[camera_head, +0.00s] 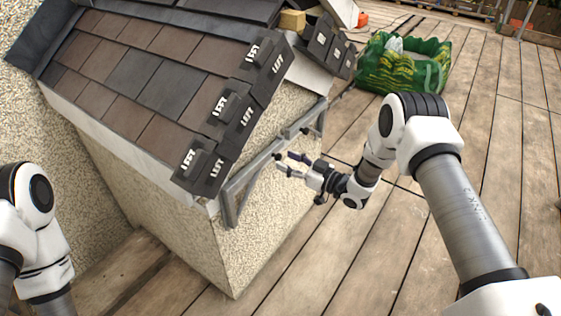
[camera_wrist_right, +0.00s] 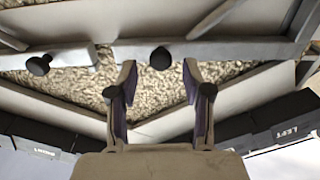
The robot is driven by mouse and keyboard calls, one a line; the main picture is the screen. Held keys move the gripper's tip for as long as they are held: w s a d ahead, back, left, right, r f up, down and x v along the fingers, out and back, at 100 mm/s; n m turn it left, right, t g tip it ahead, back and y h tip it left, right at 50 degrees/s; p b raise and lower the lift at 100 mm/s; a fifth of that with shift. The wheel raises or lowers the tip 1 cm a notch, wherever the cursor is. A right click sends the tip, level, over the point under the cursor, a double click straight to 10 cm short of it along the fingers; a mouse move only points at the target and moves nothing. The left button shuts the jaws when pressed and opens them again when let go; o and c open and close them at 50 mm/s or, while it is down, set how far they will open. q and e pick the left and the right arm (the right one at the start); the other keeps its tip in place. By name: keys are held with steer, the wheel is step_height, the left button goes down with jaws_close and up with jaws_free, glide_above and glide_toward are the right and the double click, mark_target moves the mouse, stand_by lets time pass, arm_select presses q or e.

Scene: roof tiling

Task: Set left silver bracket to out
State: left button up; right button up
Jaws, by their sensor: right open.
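The left silver bracket (camera_head: 236,197) is a grey metal frame on the pebbled gable wall, below the dark tiles marked LEFT. It looks folded along the wall. In the right wrist view its bar (camera_wrist_right: 215,50) crosses the upper right, with a dark round knob (camera_wrist_right: 160,58) on it. My right gripper (camera_head: 283,164) is beside the bracket's inner end. In the right wrist view the gripper (camera_wrist_right: 158,80) is open, its fingers on either side of the knob's line, with nothing between them. Whether it touches the knob is unclear. My left arm shows at lower left; its gripper is out of view.
A second silver bracket (camera_head: 305,122) lies farther along the wall; its knob (camera_wrist_right: 39,65) shows in the right wrist view. The tiled roof edge (camera_head: 205,150) overhangs the bracket. A green bag (camera_head: 403,66) stands behind on the plank deck (camera_head: 355,260), which is clear in front.

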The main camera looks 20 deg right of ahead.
steer(key=shift+x, duration=1.4)
jaws_close()
steer(key=shift+s, duration=0.1)
